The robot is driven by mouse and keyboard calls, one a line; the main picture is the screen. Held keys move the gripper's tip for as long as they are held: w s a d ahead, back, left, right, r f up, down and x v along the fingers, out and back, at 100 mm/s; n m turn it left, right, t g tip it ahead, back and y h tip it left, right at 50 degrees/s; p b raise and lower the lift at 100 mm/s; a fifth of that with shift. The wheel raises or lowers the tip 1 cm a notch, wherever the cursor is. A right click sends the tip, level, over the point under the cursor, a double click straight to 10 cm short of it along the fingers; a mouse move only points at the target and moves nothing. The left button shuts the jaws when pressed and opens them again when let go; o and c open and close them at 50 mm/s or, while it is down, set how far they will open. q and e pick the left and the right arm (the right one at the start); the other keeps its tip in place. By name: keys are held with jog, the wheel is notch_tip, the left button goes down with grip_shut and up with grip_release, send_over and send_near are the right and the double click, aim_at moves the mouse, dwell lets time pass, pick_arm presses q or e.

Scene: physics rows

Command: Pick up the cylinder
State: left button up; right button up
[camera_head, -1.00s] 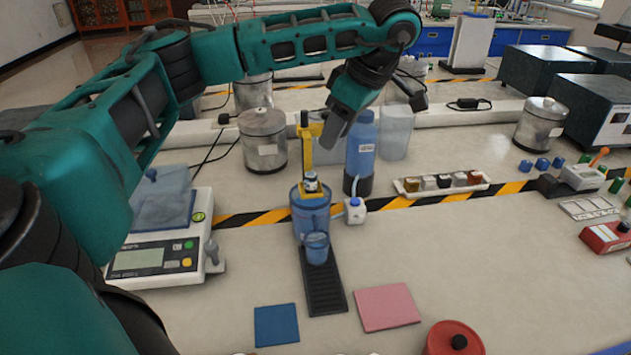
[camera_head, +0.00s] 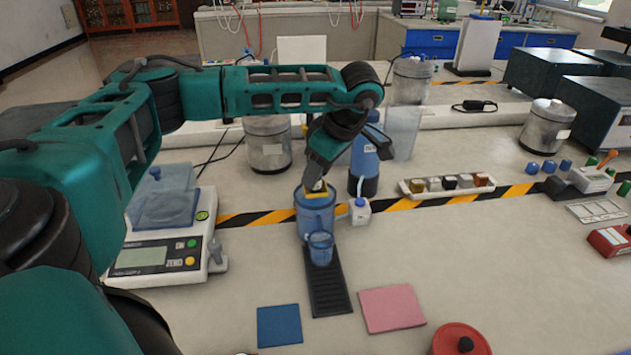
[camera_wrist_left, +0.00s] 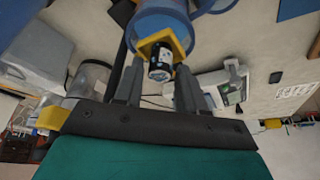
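A small black-and-white cylinder (camera_wrist_left: 160,68) sits on a yellow holder (camera_wrist_left: 155,42) at the blue container, seen in the left wrist view. In the head view the blue container (camera_head: 316,212) stands at the middle of the table, and the yellow holder (camera_head: 318,193) shows only partly. My left gripper (camera_head: 316,187) hides the cylinder there. In the left wrist view my left gripper (camera_wrist_left: 160,80) is open, with one finger on each side of the cylinder. Gaps show between the fingers and it. My right gripper is out of view.
A blue bottle (camera_head: 365,160) and a small white bottle (camera_head: 359,211) stand close right of the container. A blue cup (camera_head: 320,248) is in front, by a black strip (camera_head: 328,290). A scale (camera_head: 150,262) stands left.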

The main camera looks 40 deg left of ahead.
pick_arm(q)
grip_shut()
jog(key=shift+r, duration=0.1)
dwell(0.3)
